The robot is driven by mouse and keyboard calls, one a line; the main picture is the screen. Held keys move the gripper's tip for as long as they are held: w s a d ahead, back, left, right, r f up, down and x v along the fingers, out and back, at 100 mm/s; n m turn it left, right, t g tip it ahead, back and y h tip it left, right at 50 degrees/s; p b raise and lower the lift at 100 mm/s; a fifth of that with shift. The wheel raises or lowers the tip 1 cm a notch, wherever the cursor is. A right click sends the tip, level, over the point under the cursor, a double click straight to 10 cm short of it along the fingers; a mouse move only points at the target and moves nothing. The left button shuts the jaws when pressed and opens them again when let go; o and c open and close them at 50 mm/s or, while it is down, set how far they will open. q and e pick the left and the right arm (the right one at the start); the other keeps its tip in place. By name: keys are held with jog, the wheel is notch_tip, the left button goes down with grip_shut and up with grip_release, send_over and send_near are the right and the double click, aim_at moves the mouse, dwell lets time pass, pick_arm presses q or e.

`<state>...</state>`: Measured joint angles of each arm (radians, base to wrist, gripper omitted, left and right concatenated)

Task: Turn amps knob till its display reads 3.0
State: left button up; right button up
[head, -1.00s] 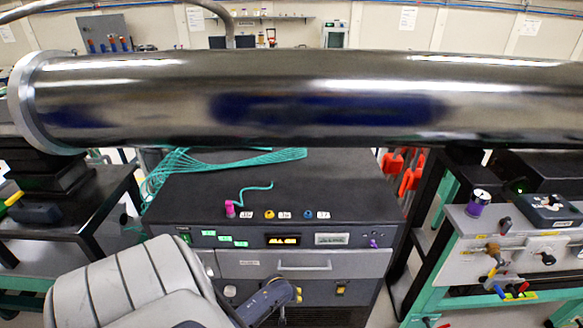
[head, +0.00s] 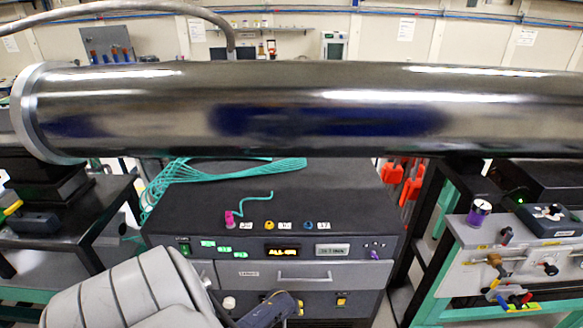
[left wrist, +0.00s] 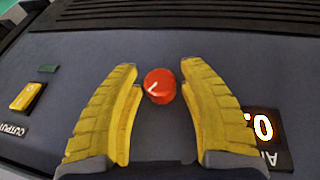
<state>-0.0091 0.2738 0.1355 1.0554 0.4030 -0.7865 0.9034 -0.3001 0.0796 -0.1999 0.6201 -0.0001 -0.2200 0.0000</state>
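In the left wrist view, a round red knob (left wrist: 160,86) with a white pointer line stands on a dark grey panel. Its line points to the lower left. My left gripper (left wrist: 159,68) has its two yellow fingers open on either side of the knob, with narrow gaps. An amber display (left wrist: 263,127) is at the right, cut by my finger; only a 0 and a dot-like mark show, and its label begins with A. In the head view, my left gripper (head: 297,303) is low before the console (head: 215,280); the knob cannot be made out there. My right gripper is out of view.
A yellow OUTPUT switch (left wrist: 27,97) and a small green indicator (left wrist: 48,69) are left of the knob. A large metal pipe (head: 320,105) crosses above the console. Teal cables (head: 215,172) lie on its top. A side bench (head: 520,245) with valves stands at right.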

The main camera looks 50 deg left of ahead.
pick_arm(q)
grip_shut()
jog(key=shift+w+d+g, duration=0.1)
jog(key=shift+g, duration=0.3)
jog(key=shift+m+g+y, duration=0.3)
jog(key=shift+g+y, duration=0.7)
jog(key=shift+y, duration=0.1)
jog(key=shift+m+g+y, duration=0.4)
jog(key=shift+g+y, duration=0.5)
jog(key=shift+g, duration=0.2)
